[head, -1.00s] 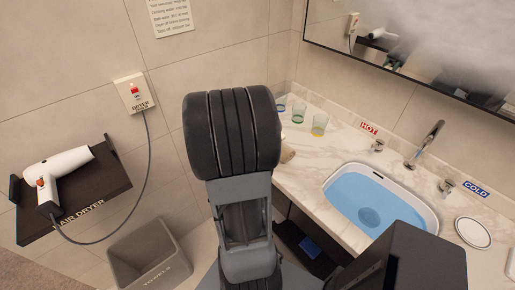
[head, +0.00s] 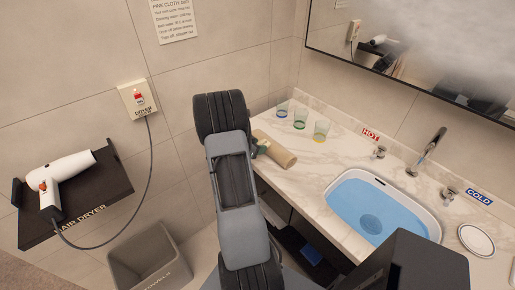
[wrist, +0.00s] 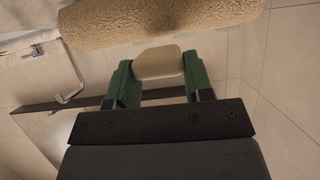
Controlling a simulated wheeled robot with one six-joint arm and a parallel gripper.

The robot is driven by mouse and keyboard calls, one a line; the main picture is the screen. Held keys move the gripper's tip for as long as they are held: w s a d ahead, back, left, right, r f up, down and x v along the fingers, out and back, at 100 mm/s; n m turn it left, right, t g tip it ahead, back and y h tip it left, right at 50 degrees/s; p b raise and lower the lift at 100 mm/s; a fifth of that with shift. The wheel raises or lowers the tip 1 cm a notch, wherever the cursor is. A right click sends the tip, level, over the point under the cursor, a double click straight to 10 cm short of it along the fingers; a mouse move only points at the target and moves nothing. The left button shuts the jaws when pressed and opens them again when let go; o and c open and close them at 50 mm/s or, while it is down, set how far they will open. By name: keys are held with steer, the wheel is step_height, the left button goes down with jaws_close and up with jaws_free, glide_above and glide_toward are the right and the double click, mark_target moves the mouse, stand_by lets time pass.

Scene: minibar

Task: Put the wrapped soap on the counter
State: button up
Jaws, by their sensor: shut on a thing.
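The wrapped soap is a small cream block (wrist: 159,63) in the wrist view. My gripper (wrist: 160,72) has its two green fingers shut on the sides of the soap. In the head view my gripper (head: 260,148) shows only in part, at the left end of the marble counter (head: 304,164), beside a tan roll (head: 275,149). The soap cannot be made out in the head view. I cannot tell whether the soap touches the counter or the roll.
The tan, rough-textured roll fills the top of the wrist view (wrist: 160,18), just beyond the soap. Several glasses (head: 300,118) stand along the wall. A blue basin (head: 375,207) is to the right. The counter between roll and basin is clear. A towel bin (head: 150,255) stands below left.

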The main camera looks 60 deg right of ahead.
steer(key=shift+f, duration=0.6)
steer(key=shift+f, duration=0.1)
steer(key=shift+f, duration=0.25)
steer(key=o, duration=0.9)
